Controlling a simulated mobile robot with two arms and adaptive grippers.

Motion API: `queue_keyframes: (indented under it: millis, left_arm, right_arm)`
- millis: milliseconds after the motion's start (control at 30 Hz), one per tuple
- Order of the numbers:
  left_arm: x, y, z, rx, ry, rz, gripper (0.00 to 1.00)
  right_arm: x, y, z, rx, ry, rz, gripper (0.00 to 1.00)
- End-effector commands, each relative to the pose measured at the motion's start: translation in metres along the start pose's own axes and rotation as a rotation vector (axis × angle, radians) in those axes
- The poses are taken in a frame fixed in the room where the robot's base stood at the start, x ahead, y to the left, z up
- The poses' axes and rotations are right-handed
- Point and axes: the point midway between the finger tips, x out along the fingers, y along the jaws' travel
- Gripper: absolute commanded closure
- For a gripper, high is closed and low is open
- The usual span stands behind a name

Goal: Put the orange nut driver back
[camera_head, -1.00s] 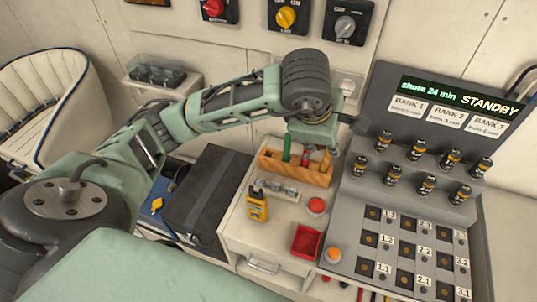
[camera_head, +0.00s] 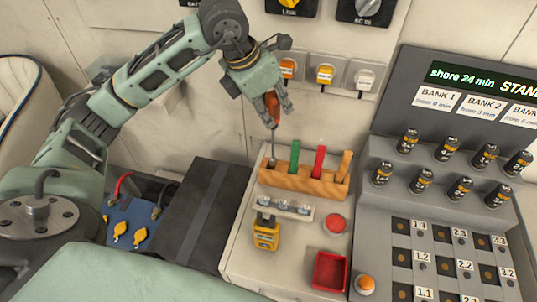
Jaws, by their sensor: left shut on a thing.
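My left gripper (camera_head: 271,104) is shut on the orange-red handle of a driver (camera_head: 272,110), which looks like the orange nut driver. It hangs nearly upright, its metal shaft pointing down. The shaft's lower end is at the left end of the wooden rack (camera_head: 300,184); I cannot tell whether it is in a hole or just above or behind it. In the rack stand a green handle (camera_head: 294,157), a red handle (camera_head: 318,161) and a light orange handle (camera_head: 345,164). My right gripper is not in view.
In front of the rack are a yellow meter (camera_head: 266,233), a red button (camera_head: 336,223) and a red tray (camera_head: 329,272). A grey panel (camera_head: 385,215) with several cylinders stands right. A dark box (camera_head: 205,215) is left. Wall sockets (camera_head: 325,76) are behind.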

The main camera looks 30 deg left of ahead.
Motion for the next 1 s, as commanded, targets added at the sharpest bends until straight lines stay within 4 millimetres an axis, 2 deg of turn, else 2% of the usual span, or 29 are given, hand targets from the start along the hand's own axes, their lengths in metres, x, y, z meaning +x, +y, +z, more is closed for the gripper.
queue_keyframes:
  millis: [67, 167, 533, 900, 933, 1000]
  left_arm:
    - [0.011, 0.0, -0.006, -0.002, 0.006, -0.001, 1.0]
    - [0.025, 0.0, -0.012, -0.001, 0.004, 0.0, 1.0]
    - [0.066, 0.0, -0.029, -0.001, 0.004, 0.0, 1.0]
    - [0.073, 0.0, -0.03, 0.001, -0.001, 0.002, 1.0]
    - [0.074, 0.0, -0.031, 0.001, 0.0, 0.002, 0.79]
    - [0.073, 0.0, -0.031, 0.001, 0.0, 0.002, 0.73]
  right_arm:
    - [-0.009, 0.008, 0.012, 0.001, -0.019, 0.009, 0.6]
    - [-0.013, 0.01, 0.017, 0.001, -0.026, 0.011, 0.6]
    - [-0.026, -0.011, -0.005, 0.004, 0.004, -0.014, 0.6]
    - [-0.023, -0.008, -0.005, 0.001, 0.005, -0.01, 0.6]
    - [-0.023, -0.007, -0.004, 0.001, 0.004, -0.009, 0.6]
    - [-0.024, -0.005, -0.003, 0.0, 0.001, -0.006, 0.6]
